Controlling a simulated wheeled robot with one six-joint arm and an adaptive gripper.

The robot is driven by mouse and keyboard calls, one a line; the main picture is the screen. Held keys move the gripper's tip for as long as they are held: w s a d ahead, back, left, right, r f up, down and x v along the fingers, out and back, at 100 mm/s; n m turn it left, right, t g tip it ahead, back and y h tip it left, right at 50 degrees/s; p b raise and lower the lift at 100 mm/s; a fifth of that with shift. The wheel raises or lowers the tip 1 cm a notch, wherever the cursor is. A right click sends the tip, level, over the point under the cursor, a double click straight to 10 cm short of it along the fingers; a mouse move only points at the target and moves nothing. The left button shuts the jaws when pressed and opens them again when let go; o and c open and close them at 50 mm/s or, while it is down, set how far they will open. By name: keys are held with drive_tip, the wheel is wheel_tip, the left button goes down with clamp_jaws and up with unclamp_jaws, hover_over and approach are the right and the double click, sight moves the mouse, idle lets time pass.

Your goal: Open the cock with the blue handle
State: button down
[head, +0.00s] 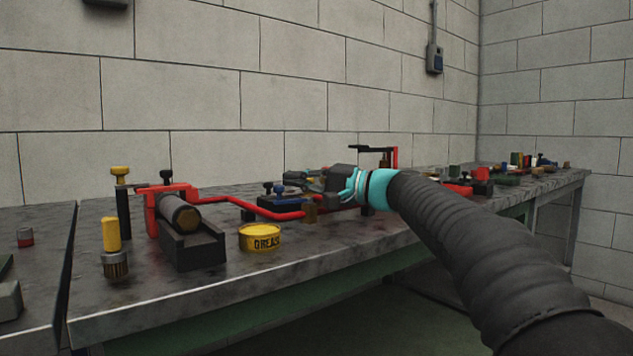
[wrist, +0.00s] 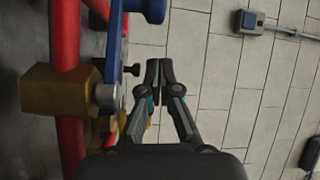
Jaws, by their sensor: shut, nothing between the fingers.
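The cock has a brass body (wrist: 58,92) on a red pipe (wrist: 66,30), at the left of the wrist view. Its blue handle (wrist: 115,45) starts at a round metal pivot beside the brass body. It runs roughly along the pipe in the picture and bends toward a blue end at the top edge. My gripper (wrist: 160,70) is shut and empty, to the right of the handle with a gap between them.
A yellow grease tin (head: 260,238) stands at the bench's front edge. More items crowd the far right. The block wall (head: 300,100) is behind the bench.

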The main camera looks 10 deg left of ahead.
drive_tip(key=shift+s+a+f, duration=0.15)
drive_tip(key=shift+s+a, duration=0.15)
drive_tip(key=shift+s+d+f+b, duration=0.2)
drive_tip(key=shift+s+b, duration=0.1)
drive_tip(key=shift+s, duration=0.55)
drive_tip(key=shift+s+d+f+b, duration=0.15)
drive_tip(key=shift+s+b, duration=0.15)
drive_tip(key=shift+s, duration=0.5)
drive_tip(key=shift+r, duration=0.15)
